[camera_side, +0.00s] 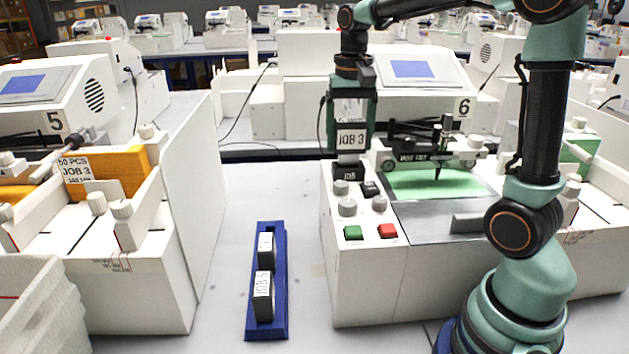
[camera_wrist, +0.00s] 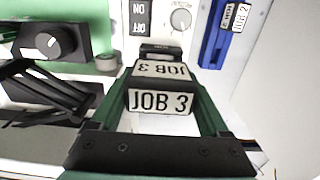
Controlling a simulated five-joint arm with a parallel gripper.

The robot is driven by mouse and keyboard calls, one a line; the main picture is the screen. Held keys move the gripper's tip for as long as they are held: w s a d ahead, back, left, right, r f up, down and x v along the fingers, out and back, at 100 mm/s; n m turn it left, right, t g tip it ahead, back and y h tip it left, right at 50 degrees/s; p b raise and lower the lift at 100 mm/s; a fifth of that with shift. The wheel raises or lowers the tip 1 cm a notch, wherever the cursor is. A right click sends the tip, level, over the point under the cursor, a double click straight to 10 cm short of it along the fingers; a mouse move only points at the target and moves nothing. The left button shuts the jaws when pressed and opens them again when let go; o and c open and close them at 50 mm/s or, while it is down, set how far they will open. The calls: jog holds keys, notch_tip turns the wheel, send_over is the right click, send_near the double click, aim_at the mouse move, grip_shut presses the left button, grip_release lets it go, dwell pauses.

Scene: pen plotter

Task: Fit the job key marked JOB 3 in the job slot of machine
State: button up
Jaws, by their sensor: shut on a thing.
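My gripper (camera_side: 350,122) is shut on the JOB 3 key (camera_side: 351,139), a block with white labels, and holds it upright at machine 6 (camera_side: 360,270). In the wrist view the key (camera_wrist: 160,101) is between the green fingers, its labels facing the camera. The black job slot (camera_side: 346,173), labelled JOB, is at the back left of the machine's control panel, directly under the key. In the wrist view part of a black block (camera_wrist: 160,49) shows beyond the key. I cannot tell whether the key's lower end is above the slot or inside it.
A blue rack (camera_side: 268,333) with two keys (camera_side: 263,297) stands on the table left of the machine; one reads JOB 2 in the wrist view (camera_wrist: 240,18). Knobs, a green button (camera_side: 353,232) and a red button (camera_side: 388,231) are in front of the slot. The pen carriage (camera_side: 425,152) is to the right.

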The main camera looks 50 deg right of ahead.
jog(key=shift+f, duration=1.45)
jog(key=o, duration=1.2)
notch_tip(320, 180, up, 12)
jog(key=shift+r, duration=0.1)
